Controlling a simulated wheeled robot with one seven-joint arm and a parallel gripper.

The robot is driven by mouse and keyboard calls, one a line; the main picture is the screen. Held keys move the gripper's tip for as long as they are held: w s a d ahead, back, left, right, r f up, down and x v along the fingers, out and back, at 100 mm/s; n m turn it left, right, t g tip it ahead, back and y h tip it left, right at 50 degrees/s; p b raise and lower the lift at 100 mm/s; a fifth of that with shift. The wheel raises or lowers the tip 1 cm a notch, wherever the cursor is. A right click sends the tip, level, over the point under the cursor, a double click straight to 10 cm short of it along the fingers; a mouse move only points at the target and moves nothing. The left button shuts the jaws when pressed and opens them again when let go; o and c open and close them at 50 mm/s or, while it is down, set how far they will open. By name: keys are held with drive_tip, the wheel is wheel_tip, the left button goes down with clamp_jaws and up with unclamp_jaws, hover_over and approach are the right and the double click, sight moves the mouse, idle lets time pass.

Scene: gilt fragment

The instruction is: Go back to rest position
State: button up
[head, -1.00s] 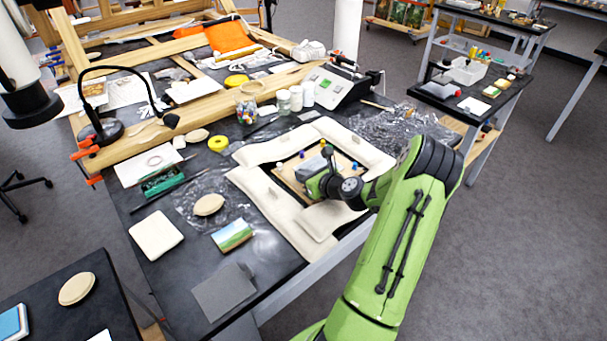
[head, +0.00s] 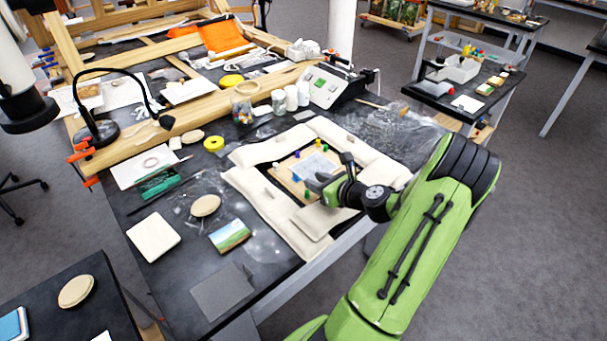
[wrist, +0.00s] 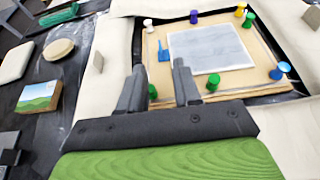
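My gripper (wrist: 159,88) shows in the wrist view with its two dark fingers apart and nothing between them. In the head view, my gripper (head: 322,184) is over the near side of a tan board (wrist: 152,40). The board lies between pale padded cushions and carries a grey-white sheet (wrist: 210,48). Several coloured pins stand around the sheet, among them a purple pin (wrist: 194,16), a green pin (wrist: 213,82) and a blue pin (wrist: 279,70). A small blue piece (wrist: 163,52) is beside the sheet. The fingers hide part of the board's near edge.
Pale cushions (head: 262,200) surround the board. A small landscape picture (head: 229,236), a cream oval (head: 205,206) and a square pad (head: 153,237) lie to the left. Open floor is at right.

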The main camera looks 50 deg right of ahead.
drive_tip(key=p+v, duration=0.1)
drive_tip(key=v, duration=0.6)
drive_tip(key=shift+s+r, duration=0.1)
drive_tip(key=shift+s, duration=0.15)
drive_tip(key=shift+w+a, duration=0.2)
drive_tip(key=w+a+r+n+g+y, duration=0.1)
drive_tip(key=w+a+r+n+g, duration=0.1)
drive_tip(key=a+n, duration=0.45)
drive_tip(key=w+a+r+n+g+y, duration=0.2)
drive_tip(key=a+n+g, duration=0.1)
drive_tip(key=a+n, duration=0.35)
drive_tip(key=w+a+r+n+g+y, duration=0.1)
drive_tip(key=w+a+r+n+g, duration=0.1)
drive_tip(key=a+n, duration=0.45)
drive_tip(key=s+a+r+n+h, duration=0.1)
drive_tip(key=s+a+r+n, duration=0.4)
drive_tip(key=n, duration=0.4)
drive_tip(key=s+a+r+n+h+p, duration=0.1)
drive_tip(key=s+a+r+n, duration=0.3)
drive_tip(key=s+a+n, duration=0.3)
drive_tip(key=shift+s+a+r+n+g, duration=0.3)
drive_tip(key=shift+s+r+n+g, duration=0.1)
drive_tip(key=shift+s+n, duration=0.65)
